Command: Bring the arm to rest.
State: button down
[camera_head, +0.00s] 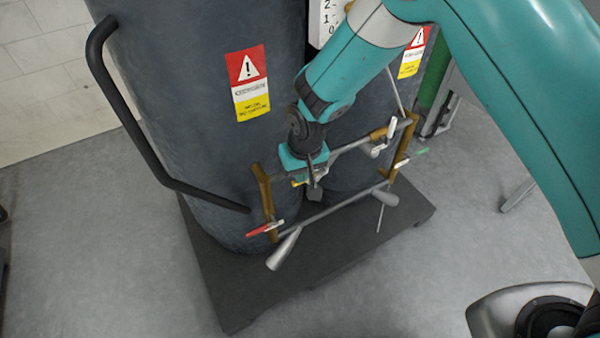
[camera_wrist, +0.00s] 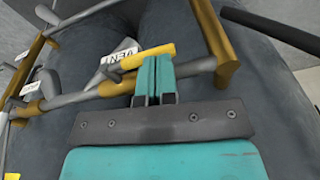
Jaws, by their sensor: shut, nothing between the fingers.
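My teal arm (camera_head: 345,70) reaches down from the upper right in the head view. My gripper (camera_head: 314,192) is at the piping in front of the dark tanks. In the wrist view my gripper (camera_wrist: 155,75) has its teal fingers together with nothing between them. A yellow valve handle (camera_wrist: 146,56) lies just beyond the fingertips, very close to them; I cannot tell whether they touch. A white tag with lettering (camera_wrist: 120,57) is beside the handle.
Dark tanks (camera_head: 190,110) stand close behind on a dark base (camera_head: 240,290). A black rail (camera_head: 130,125) is at left. Grey floor (camera_head: 90,250) is open.

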jog(key=s+d+r+y+b, duration=0.1)
jog(key=s+d+r, duration=0.3)
jog(key=r, duration=0.6)
jog(key=s+d+r+y+b, duration=0.1)
jog(key=s+d+r, duration=0.3)
jog(key=r, duration=0.6)
jog(key=s+d+r+n+g+y+p, duration=0.1)
jog(key=s+d+r+n+p, duration=0.15)
jog(key=s+r, duration=0.4)
jog(key=s+d+r+n+p, duration=0.1)
jog(key=s+d+r, duration=0.2)
jog(key=s, duration=0.7)
notch_tip(320, 180, up, 11)
jog(key=w+p, duration=0.1)
jog(key=p, duration=1)
jog(key=shift+a+r+p, duration=0.2)
jog(key=shift+p, duration=0.1)
